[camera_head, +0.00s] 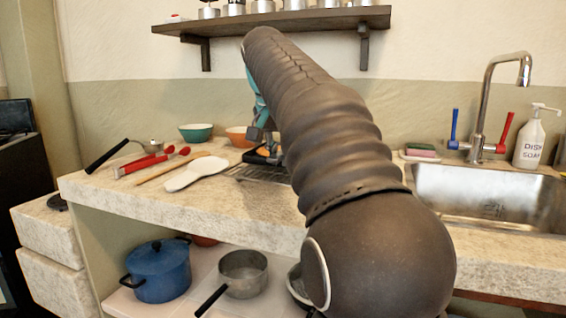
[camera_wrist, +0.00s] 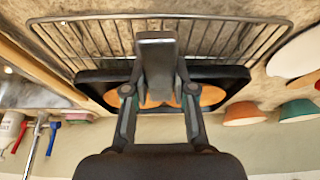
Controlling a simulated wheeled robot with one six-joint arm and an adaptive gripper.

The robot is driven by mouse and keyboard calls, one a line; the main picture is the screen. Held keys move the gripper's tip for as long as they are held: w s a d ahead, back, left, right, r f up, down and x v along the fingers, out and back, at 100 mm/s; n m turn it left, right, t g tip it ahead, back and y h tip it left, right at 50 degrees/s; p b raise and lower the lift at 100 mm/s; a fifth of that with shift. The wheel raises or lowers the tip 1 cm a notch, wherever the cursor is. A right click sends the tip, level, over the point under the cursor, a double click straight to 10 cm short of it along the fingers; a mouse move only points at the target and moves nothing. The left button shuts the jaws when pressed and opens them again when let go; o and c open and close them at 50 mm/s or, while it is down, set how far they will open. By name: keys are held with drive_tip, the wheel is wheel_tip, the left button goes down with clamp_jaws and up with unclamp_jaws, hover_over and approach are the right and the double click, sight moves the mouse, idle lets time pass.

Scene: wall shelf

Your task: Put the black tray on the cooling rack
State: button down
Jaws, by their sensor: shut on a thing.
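The black tray (camera_wrist: 225,78) holds round orange-brown pieces (camera_wrist: 210,95). In the wrist view it lies across my gripper (camera_wrist: 157,85), which is shut on it near the middle. In the head view the tray (camera_head: 252,157) shows beside my arm, which hides part of it. The wire cooling rack (camera_wrist: 95,40) shows partly behind the tray in the wrist view. In the head view the rack (camera_head: 250,174) lies on the counter just in front of the tray, partly hidden by my arm. The tray overlaps the rack's edge in view; I cannot tell whether they touch.
A white spoon rest (camera_head: 195,173), a wooden utensil (camera_head: 160,172) and red-handled tools (camera_head: 140,166) lie left of the rack. A green bowl (camera_head: 196,132) and an orange bowl (camera_head: 238,136) stand behind. The sink (camera_head: 490,195) is right. A wall shelf (camera_head: 290,20) hangs above.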

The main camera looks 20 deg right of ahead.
drive_tip(key=shift+f, duration=0.35)
drive_tip(key=c, duration=1)
unclamp_jaws()
drive_tip(key=shift+f, duration=0.1)
drive_tip(key=shift+o, duration=0.2)
drive_tip(key=p+v, duration=0.3)
drive_tip(key=v, duration=0.7)
drive_tip(key=shift+r, duration=0.25)
drive_tip(key=shift+v, duration=0.9)
